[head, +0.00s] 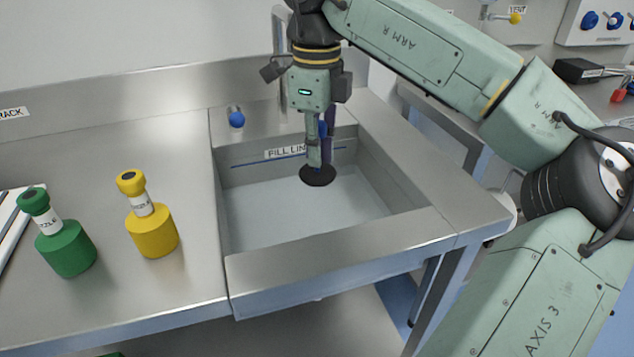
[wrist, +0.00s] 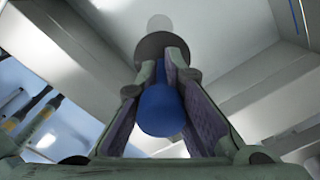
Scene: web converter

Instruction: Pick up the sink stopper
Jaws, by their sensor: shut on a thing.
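The sink stopper (head: 317,176) is a dark round disc with a blue knob (wrist: 160,110) on its upper side. My gripper (head: 318,158) points straight down over the sink basin (head: 330,262) and is shut on the stopper. In the wrist view, the fingers (wrist: 163,62) stand on both sides of the blue knob, and the disc (wrist: 152,46) spans their tips. The disc hangs level and appears clear of the basin floor. A pale circle (wrist: 160,22) shows on the floor past the disc. The knob is mostly hidden by the fingers in the head view.
The basin has steel walls and a FILL LINE label (head: 285,152) at its back. A blue-ended tap (head: 236,119) stands behind it. A yellow bottle (head: 152,230) and a green bottle (head: 66,248) stand on the counter to the left.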

